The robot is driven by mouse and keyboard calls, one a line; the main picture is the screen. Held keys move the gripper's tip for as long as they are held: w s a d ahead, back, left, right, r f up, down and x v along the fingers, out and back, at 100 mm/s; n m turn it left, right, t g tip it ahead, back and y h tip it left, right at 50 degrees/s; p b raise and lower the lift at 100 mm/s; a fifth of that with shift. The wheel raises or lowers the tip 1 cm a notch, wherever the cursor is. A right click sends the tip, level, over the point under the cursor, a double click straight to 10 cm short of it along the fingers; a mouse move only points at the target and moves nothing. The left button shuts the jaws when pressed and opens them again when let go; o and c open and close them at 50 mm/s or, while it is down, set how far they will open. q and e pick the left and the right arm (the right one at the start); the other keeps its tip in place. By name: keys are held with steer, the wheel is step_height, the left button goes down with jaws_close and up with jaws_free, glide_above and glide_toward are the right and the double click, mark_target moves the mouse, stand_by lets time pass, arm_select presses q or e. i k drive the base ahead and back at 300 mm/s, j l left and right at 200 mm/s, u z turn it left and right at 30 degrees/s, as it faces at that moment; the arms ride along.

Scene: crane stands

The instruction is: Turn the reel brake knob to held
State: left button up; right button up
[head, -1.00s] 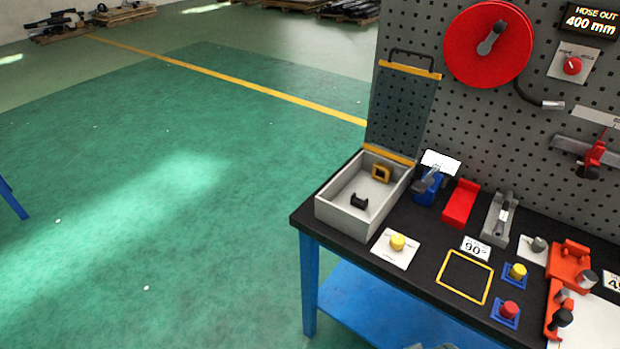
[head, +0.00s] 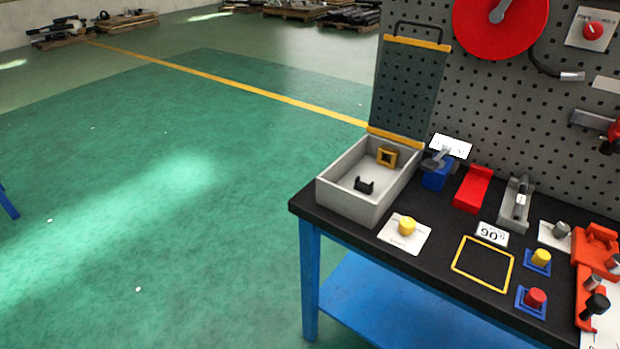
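The reel brake knob (head: 593,31) is a small red knob on a white plate (head: 578,42) on the pegboard at the upper right. The plate's lettering is too small to read surely, and I cannot tell the knob's setting. The red hose reel (head: 520,28) hangs to its left, its top cut off by the frame. A dark hose with a pale metal end (head: 571,76) hangs below the knob. Neither of my grippers shows in the head view.
A black-topped bench (head: 430,248) with blue legs stands below the pegboard (head: 480,100). It carries a grey open box (head: 347,200) with its mesh lid raised, a red block (head: 473,189), a yellow knob (head: 407,226) and several fixtures. The green floor (head: 150,200) at left is clear.

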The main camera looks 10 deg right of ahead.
mark_target(592, 31)
steer(key=l+z, duration=0.15)
steer(key=z, duration=1.5)
